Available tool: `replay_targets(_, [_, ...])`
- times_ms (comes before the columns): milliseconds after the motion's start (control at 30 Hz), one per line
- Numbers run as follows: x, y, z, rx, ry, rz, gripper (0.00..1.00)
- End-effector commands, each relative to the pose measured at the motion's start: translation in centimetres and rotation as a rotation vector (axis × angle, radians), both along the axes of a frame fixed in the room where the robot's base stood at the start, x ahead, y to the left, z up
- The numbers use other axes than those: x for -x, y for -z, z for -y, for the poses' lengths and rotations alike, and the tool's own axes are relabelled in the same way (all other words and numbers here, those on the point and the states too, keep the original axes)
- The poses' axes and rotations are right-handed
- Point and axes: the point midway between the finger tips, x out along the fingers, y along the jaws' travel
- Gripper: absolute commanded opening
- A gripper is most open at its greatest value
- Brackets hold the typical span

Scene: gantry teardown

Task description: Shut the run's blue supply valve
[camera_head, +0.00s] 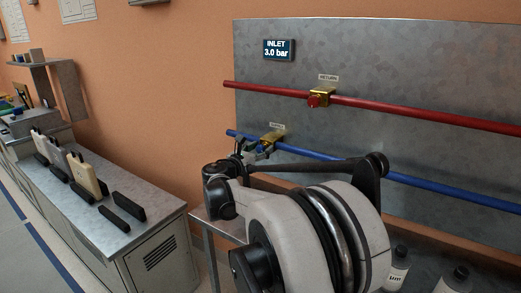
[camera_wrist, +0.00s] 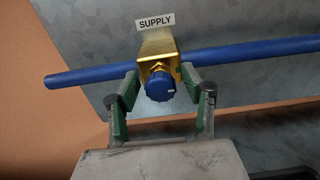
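The supply valve has a gold body (camera_wrist: 158,48) on the blue pipe, with a round blue knob (camera_wrist: 159,86) facing my wrist camera. A white mark shows at the knob's right side. My gripper (camera_wrist: 160,82) is open, with one finger on each side of the knob; I cannot tell whether either finger touches it. In the head view the gold valve body (camera_head: 271,138) shows on the blue pipe (camera_head: 440,189), and my gripper (camera_head: 258,149) is in front of it, hiding the knob. A label (camera_wrist: 155,23) above the valve reads SUPPLY.
A red pipe (camera_head: 430,115) with a red-knobbed return valve (camera_head: 319,98) runs above on the metal panel (camera_head: 400,60). A display (camera_head: 279,50) reads INLET 3.0 bar. Bottles (camera_head: 397,268) stand at lower right. A cabinet (camera_head: 150,205) with upright plates is at left.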

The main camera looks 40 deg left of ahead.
Motion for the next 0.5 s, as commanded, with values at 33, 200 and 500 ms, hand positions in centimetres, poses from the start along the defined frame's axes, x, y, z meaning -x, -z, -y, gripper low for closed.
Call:
replay_targets(33, [0.02, 0.0, 0.0, 0.0, 0.0, 0.0, 0.35])
replay_targets(200, [0.03, 0.0, -0.01, 0.0, 0.0, 0.0, 0.12])
replay_targets(500, [0.04, 0.03, 0.0, -0.013, 0.0, -0.001, 0.0])
